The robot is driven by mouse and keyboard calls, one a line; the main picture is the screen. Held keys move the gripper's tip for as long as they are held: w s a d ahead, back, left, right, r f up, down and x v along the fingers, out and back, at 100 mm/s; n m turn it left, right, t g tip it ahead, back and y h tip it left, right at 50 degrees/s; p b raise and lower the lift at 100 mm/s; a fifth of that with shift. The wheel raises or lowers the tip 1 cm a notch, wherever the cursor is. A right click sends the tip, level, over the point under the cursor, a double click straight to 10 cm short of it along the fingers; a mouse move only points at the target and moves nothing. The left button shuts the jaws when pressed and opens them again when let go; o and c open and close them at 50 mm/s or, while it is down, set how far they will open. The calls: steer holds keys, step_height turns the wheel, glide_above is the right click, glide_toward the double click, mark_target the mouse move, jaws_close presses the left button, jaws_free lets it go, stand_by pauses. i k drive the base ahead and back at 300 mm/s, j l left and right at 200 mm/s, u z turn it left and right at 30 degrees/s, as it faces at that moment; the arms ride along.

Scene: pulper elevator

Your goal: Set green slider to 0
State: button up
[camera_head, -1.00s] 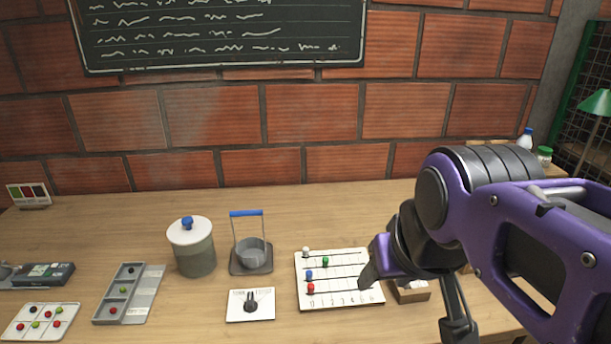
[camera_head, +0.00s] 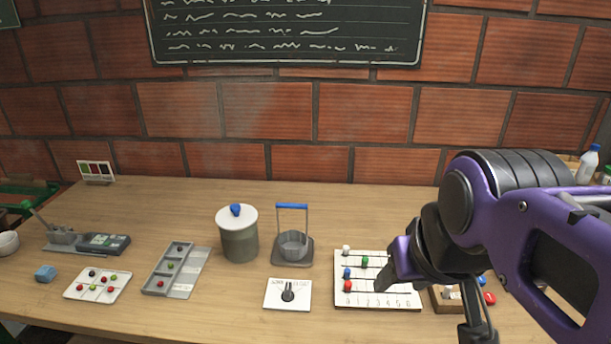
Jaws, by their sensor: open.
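The slider board (camera_head: 376,302) is a white panel on the wooden table, right of centre, with several horizontal tracks and a row of numbers starting at 0 along its bottom. The green slider (camera_head: 365,262) sits on an upper track, a little right of the white, blue and red knobs, which line up near the left end above 0. My gripper (camera_head: 430,300) is open, in front of the board's right side from this view, and covers part of its right edge. It holds nothing that I can see. I cannot tell its height above the board.
A lidded jar (camera_head: 239,240) and a grey tray (camera_head: 176,270) stand further left. A wooden box (camera_head: 446,300) is close on the right.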

mark_target(365, 260)
steer(key=k+j+z, duration=0.15)
steer(key=j+z, duration=0.1)
steer(key=z, duration=0.15)
steer(key=k+j+z, duration=0.1)
steer(key=z, duration=0.2)
steer(key=k, duration=0.05)
